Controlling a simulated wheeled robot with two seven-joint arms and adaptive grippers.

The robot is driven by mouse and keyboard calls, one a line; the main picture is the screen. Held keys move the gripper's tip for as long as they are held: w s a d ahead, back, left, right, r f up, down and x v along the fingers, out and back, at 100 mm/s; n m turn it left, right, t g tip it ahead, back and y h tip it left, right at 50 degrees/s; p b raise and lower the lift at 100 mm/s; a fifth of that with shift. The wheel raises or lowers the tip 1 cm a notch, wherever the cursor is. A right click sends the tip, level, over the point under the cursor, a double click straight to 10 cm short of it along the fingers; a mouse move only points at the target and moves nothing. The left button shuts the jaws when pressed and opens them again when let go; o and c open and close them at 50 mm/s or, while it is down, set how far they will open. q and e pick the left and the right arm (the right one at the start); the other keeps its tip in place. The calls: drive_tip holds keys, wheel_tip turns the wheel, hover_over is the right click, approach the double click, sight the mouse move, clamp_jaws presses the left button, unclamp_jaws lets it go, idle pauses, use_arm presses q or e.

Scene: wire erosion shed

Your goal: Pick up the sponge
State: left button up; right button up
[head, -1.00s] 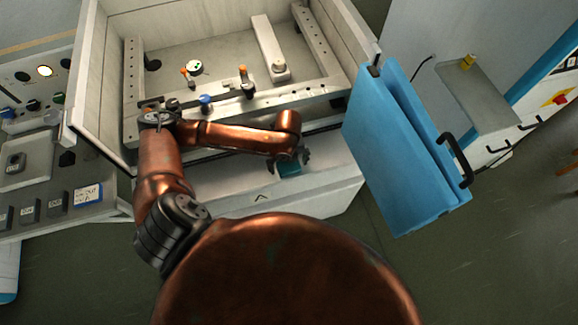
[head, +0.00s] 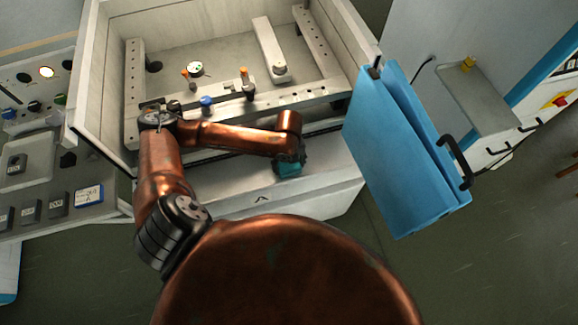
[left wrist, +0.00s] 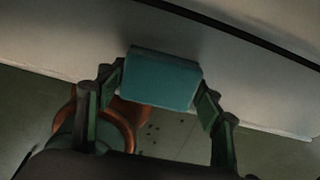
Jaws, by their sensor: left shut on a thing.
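The sponge (head: 290,169) is a small teal block at the front ledge of the machine in the head view. It also shows in the left wrist view (left wrist: 162,80), upper middle, between the two fingers. My left gripper (head: 291,163) is shut on the sponge, with a finger against each side in the left wrist view (left wrist: 162,88). Whether the sponge still touches the ledge (head: 325,165) I cannot tell. My right gripper is in neither view.
The open machine tank (head: 215,75) lies behind my left arm, with clamps and knobs on its rails. A blue door (head: 395,150) with a black handle stands open at the right. A control panel (head: 40,150) is at the left. Open floor lies at the lower right.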

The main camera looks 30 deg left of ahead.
sight(289, 168)
use_arm(q)
drive_tip(key=shift+r, duration=0.55)
drive_tip(key=r, duration=0.1)
drive_tip(key=r+p, duration=0.1)
drive_tip(key=shift+s+d+r, duration=0.2)
drive_tip(key=shift+s+r, duration=0.15)
drive_tip(key=shift+r, duration=0.05)
drive_tip(key=s+d+r+p, duration=0.5)
drive_tip(key=s+r+p, duration=0.3)
drive_tip(key=s, duration=0.4)
drive_tip(key=shift+s+r+p, duration=0.15)
drive_tip(key=shift+r+p, duration=0.2)
drive_tip(key=shift+p, duration=0.55)
